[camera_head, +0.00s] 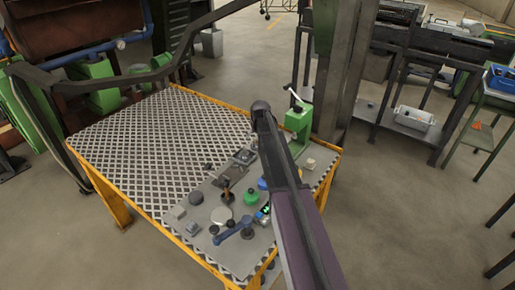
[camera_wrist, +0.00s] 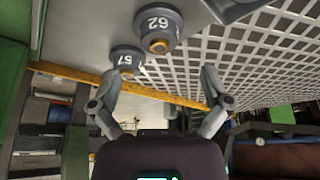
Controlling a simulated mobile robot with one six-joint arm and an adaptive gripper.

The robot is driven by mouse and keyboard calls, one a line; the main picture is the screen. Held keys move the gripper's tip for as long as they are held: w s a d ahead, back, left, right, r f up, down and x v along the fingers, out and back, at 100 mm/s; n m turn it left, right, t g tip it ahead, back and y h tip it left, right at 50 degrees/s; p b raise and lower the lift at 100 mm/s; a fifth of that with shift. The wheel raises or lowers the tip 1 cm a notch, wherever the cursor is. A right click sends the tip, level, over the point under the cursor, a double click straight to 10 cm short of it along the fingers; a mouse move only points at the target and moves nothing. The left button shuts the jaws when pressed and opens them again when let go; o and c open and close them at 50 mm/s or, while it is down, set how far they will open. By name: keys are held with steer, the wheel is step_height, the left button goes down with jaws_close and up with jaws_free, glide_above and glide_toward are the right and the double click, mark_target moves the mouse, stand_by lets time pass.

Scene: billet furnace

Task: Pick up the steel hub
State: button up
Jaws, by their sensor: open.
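In the wrist view my gripper (camera_wrist: 160,78) is open, with one finger at each side and nothing between the tips. Two grey round flanged parts, marked 62 (camera_wrist: 158,20) and 57 (camera_wrist: 126,60), stand on the plate beyond the fingers. Each has a brass-coloured centre. I cannot tell for sure which part is the steel hub. In the head view several small grey parts lie on the table, among them a pale disc (camera_head: 222,214) and a dark disc (camera_head: 196,197). My gripper cannot be made out there.
The yellow-edged table (camera_head: 130,140) has a bare grating over its left and back part. A green stand (camera_head: 298,122) is at its right corner, and a green round container (camera_head: 251,197) sits among the parts. My arm hides part of the right side.

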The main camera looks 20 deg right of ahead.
mark_target(256, 140)
steer(key=shift+f, duration=0.1)
stand_by(0.3)
steer(key=shift+b+x, duration=2.45)
steer(key=shift+x, duration=0.15)
jaws_close()
